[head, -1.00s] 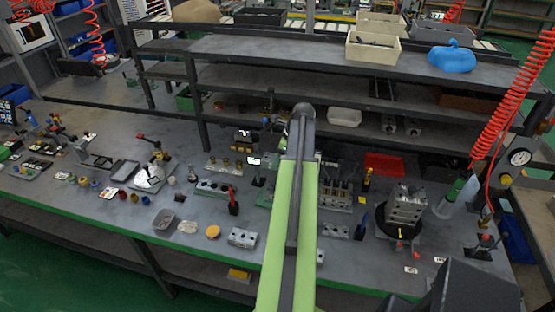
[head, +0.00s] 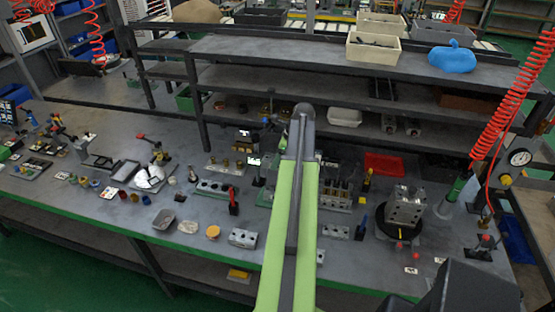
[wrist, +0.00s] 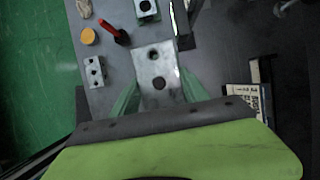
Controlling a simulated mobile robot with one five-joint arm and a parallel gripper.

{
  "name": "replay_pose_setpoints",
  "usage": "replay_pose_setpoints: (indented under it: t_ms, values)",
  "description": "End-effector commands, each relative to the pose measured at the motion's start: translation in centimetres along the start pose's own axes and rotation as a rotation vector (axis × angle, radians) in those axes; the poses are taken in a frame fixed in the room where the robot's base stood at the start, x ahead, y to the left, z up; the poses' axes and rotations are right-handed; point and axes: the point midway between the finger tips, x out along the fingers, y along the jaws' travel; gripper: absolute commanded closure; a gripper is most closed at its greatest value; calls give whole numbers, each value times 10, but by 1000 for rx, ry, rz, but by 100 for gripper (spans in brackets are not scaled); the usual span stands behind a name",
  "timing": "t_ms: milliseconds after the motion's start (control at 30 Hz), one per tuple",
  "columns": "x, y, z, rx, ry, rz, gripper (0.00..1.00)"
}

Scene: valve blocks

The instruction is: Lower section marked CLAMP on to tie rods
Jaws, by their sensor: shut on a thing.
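In the wrist view my gripper (wrist: 160,94) has its green fingers on either side of a flat grey metal section (wrist: 154,66) with two holes in its face, and it is shut on it. No CLAMP marking is readable on this section. In the head view my arm hides the gripper and the held section. A stack of grey metal sections (head: 404,208) stands on a round black base (head: 385,228) at the right of the bench. I cannot make out the tie rods clearly in either view.
A loose block with holes (head: 243,238), an orange disc (head: 213,231) and a red-handled tool (head: 233,207) lie left of my arm. A rack of parts (head: 337,196) is just right of it. A red coiled hose (head: 510,95) hangs at the right.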

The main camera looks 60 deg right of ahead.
Motion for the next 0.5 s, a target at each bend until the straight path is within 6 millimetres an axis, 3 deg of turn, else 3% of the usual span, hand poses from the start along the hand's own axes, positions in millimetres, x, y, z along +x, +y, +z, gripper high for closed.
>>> replay_pose_setpoints:
  t_ms: [500]
  values:
    - [5,0,-3,1,-1,0,100]
